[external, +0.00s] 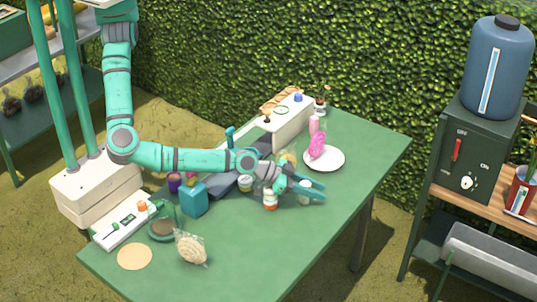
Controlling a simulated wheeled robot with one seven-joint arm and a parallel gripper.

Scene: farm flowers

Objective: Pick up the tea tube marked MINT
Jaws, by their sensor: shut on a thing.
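My gripper (308,189) reaches over the right middle of the green table. It is shut on a small pale tube (304,198), which shows partly between and below the fingers. Its label is too small to read, so I cannot tell whether it says MINT. A white and orange container (270,200) stands just left of the gripper. Another small pale container (246,184) stands further left, under my forearm. No lettering on these can be read. I cannot tell whether the held tube touches the table.
A white plate (331,160) with a pink thing (317,146) lies behind the gripper. A teal box (194,200), a bagged pale round item (191,249) and a round tan mat (134,257) are at the left. The table's front right (270,255) is clear.

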